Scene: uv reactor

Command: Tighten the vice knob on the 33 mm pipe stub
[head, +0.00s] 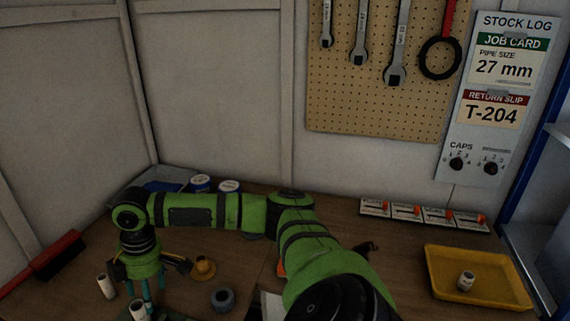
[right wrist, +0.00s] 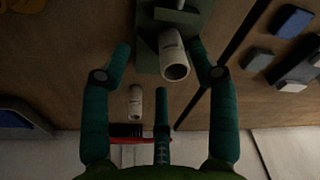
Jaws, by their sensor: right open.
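My right gripper (head: 146,287) points down at the left of the bench, fingers spread and empty. In the right wrist view its teal fingers (right wrist: 162,105) stand apart around and below a white pipe stub (right wrist: 172,50). That stub is held in a grey-green vice (right wrist: 146,60); in the head view the stub (head: 138,309) shows at the bottom edge, under the gripper. A pale bar at the top edge of the wrist view may belong to the vice knob, which is mostly cut off. A second white pipe stub (head: 106,286) stands left of the gripper. My left gripper is out of view.
A yellow tray (head: 478,258) with another pipe stub (head: 466,281) is at right. A brass-coloured part (head: 204,268) and a grey ring (head: 223,298) lie right of the gripper. A red brush (head: 55,258) is at far left. The job card (head: 504,66) reads 27 mm.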

